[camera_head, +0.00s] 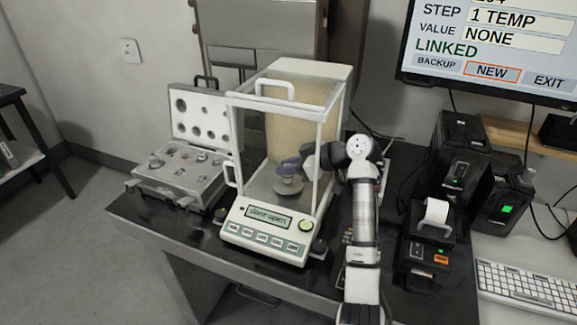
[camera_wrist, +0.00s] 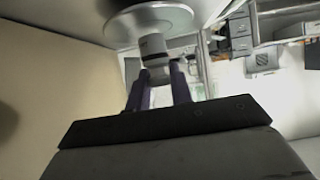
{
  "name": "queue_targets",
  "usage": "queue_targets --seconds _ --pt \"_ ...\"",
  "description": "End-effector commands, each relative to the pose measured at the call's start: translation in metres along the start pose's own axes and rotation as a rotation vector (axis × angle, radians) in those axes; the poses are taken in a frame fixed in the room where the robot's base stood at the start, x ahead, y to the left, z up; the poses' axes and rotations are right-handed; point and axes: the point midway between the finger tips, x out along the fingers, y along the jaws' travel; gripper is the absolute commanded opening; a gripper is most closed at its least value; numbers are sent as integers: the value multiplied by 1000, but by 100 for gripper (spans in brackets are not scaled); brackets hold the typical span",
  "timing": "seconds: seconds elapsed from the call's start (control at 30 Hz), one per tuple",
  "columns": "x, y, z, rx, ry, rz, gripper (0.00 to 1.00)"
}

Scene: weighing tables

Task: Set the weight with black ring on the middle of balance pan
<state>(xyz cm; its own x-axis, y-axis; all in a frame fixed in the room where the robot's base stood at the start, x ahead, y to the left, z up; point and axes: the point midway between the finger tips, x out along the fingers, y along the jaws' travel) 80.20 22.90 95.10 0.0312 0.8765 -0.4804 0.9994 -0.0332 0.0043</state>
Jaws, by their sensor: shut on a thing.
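My gripper (camera_head: 293,163) reaches through the right side of the balance's glass case and is over the round balance pan (camera_head: 288,190). In the wrist view my gripper (camera_wrist: 159,80) has its two purple fingers shut on a light grey cylindrical weight (camera_wrist: 155,46). The weight lies against or very close to the metal pan (camera_wrist: 115,27), near its middle; I cannot tell whether it touches. In the head view the fingers largely hide the weight.
The balance (camera_head: 265,232) shows "door open" on its display. An open weight case (camera_head: 178,180) with several weights stands to its left. A printer (camera_head: 430,245) and black boxes (camera_head: 460,150) stand to the right. Glass walls and frame posts surround the pan closely.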

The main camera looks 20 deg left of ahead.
Motion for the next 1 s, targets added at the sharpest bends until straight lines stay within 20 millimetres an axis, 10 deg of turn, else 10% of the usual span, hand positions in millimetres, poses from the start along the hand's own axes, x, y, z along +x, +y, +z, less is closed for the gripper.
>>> queue_targets --seconds 0.4,0.43,0.6,1.0 --pt "2 0 4 -1 1 0 0" --pt "2 0 4 0 1 0 24" --pt "2 0 4 0 0 0 47" --pt "-6 1 5 0 1 2 47"
